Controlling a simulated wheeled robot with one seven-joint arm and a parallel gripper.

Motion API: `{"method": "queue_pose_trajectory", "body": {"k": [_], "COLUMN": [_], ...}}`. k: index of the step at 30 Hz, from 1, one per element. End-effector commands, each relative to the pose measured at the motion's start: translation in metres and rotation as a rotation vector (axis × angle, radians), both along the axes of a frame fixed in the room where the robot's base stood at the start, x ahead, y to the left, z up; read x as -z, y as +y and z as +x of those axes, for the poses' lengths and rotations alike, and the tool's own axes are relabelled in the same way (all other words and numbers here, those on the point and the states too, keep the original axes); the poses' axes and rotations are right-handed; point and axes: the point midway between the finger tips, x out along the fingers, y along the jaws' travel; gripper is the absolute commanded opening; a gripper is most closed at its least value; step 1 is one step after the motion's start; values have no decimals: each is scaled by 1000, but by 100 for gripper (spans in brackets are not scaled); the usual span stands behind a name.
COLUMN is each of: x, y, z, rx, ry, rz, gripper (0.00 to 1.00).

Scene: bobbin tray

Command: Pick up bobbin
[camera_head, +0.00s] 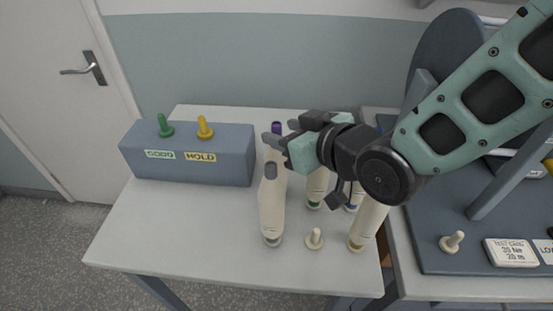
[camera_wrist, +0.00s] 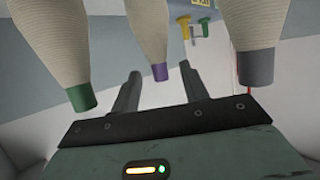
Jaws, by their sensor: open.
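Several cream, tapered bobbins stand on the white table. A bobbin with a purple tip (camera_head: 277,128) is at the back, partly hidden by my gripper (camera_head: 283,132). In the wrist view, this purple-tipped bobbin (camera_wrist: 156,40) lies between the two open fingers (camera_wrist: 160,75), with a gap on each side. I cannot tell its exact depth. A grey-tipped bobbin (camera_head: 272,208) stands in front; it seems to be the one at right in the wrist view (camera_wrist: 258,22). A green-tipped bobbin (camera_wrist: 68,45) is at left there. My gripper is empty.
Other bobbins (camera_head: 368,222) stand close under my arm. An empty cream peg (camera_head: 314,239) is at the table front. A grey box (camera_head: 190,168) with a green peg (camera_head: 165,126) and a yellow peg (camera_head: 204,128) stands left. A dark panel (camera_head: 440,262) is at right. The left front table is clear.

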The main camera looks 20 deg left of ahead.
Motion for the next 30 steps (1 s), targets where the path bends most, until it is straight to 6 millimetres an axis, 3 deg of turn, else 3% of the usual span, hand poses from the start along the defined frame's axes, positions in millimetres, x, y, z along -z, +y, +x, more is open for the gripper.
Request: {"method": "queue_pose_trajectory", "body": {"k": [4, 12, 17, 18, 26, 30], "x": [5, 6, 6, 6, 4, -11], "y": [10, 12, 12, 12, 12, 12], "z": [6, 8, 7, 7, 7, 8], "rx": [0, 0, 0, 0, 0, 1], "ry": [1, -1, -1, -1, -1, -1], "rz": [-1, 1, 1, 1, 2, 1], "gripper": [45, 45, 3, 0, 0, 0]}}
